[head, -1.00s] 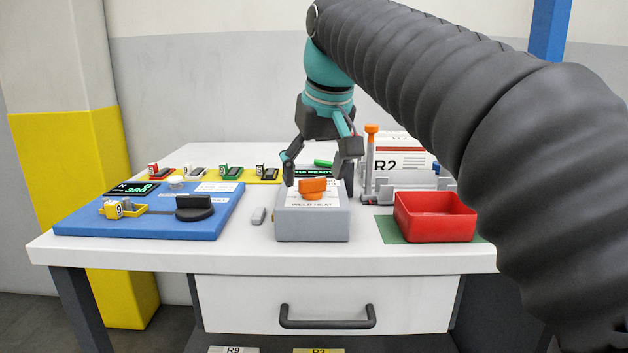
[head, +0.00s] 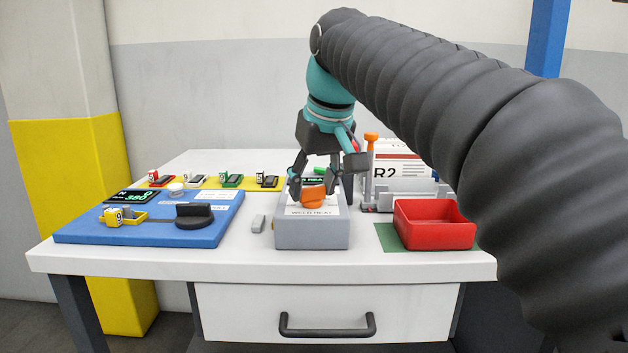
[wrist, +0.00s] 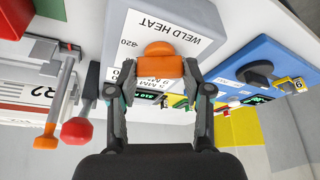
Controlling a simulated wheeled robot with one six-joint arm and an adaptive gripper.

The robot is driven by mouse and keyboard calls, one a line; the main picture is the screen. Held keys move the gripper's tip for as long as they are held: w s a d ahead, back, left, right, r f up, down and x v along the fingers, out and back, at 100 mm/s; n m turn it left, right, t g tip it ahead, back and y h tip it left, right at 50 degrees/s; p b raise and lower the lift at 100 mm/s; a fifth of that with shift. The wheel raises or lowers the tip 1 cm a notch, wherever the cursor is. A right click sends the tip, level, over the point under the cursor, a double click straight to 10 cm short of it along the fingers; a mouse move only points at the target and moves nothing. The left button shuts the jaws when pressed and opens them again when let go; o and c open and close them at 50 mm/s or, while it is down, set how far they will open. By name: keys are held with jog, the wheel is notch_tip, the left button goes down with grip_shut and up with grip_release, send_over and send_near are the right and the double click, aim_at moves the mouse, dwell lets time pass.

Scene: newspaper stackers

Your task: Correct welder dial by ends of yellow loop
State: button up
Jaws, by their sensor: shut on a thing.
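The welder box (head: 312,235) is grey with a white label reading "WELD HEAT" and stands in the middle of the bench. Its orange dial (head: 313,197) sits on top. My gripper (head: 314,190) reaches down from above and is shut on the dial. The wrist view shows the fingers on both sides of the orange dial (wrist: 160,60). A yellow loop piece marked 9 (head: 122,216) lies on the blue board (head: 95,232) at the left. A display reading about 380 (head: 133,196) is on that board. A green-lit display on the welder is partly hidden by my gripper.
A red tray (head: 434,228) stands on a green mat at the right. Behind it are a grey clamp fixture with an orange-topped post (head: 370,165) and an R2 stack (head: 405,160). Several coloured clips line a yellow strip at the back left. A small grey block (head: 258,223) lies left of the welder.

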jog(key=shift+r+n+g+y+p, duration=0.1)
jog(key=shift+n+g+y+p, duration=0.25)
jog(key=shift+n+p, duration=0.6)
jog(key=shift+n+y, duration=0.25)
jog(key=shift+n, duration=0.7)
jog(key=o, duration=1.2)
jog(key=shift+c, duration=0.2)
jog(key=v, duration=1.1)
jog(key=shift+d+r, duration=0.2)
jog(key=shift+r, duration=0.15)
